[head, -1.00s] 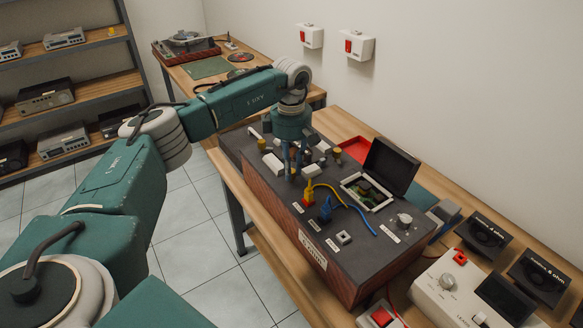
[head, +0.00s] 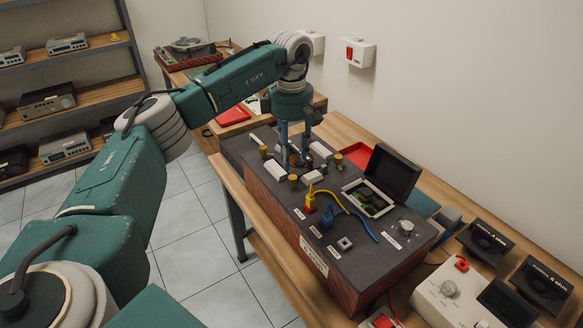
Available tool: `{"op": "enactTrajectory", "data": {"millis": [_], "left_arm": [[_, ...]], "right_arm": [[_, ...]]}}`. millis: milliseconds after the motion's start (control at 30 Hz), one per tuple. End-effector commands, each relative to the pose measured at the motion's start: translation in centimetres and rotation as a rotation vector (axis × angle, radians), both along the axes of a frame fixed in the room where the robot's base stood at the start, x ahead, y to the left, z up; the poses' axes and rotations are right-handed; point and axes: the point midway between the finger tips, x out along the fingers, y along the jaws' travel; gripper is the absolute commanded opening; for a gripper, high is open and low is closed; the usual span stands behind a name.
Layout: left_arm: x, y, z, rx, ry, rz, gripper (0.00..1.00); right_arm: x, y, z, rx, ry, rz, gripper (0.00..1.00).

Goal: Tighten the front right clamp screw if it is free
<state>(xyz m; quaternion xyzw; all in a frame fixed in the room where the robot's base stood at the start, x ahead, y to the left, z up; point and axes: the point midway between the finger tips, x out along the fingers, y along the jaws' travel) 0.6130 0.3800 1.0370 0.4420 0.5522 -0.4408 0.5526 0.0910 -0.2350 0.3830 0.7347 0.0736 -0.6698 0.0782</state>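The dark hi-fi unit (head: 275,201) stands on the wooden bench. Brass clamp screws stand among white blocks on its top: one at the left (head: 263,151), one at the near side (head: 293,181) and one at the right (head: 338,160). I cannot tell whether any of them is loose. My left gripper (head: 294,163) points down over the unit, just behind the near brass screw. Its two blue fingers are apart, with no held thing visible between them. They partly hide what lies behind. My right gripper is not in view.
An open-lidded compartment (head: 392,174), yellow and blue cables (head: 345,207) and a grey knob (head: 405,228) lie right of the gripper. A cream meter box (head: 449,287) and dark speakers (head: 485,240) stand at the right. A shelf (head: 80,94) stands at the left.

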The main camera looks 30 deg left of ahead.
Motion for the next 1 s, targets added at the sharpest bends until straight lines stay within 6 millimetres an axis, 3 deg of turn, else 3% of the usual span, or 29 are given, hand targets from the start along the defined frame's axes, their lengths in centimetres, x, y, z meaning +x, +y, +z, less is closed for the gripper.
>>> {"op": "enactTrajectory", "data": {"millis": [100,300,1000], "left_arm": [[0.1,0.0,2.4,-0.001,-0.002,-0.001,0.39],[0.0,0.0,4.6,-0.001,0.000,0.000,0.39],[-0.1,0.1,4.9,0.000,0.001,0.000,0.39]], "right_arm": [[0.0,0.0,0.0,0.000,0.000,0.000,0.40],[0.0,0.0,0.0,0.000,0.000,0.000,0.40],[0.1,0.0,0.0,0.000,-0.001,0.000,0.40]]}}
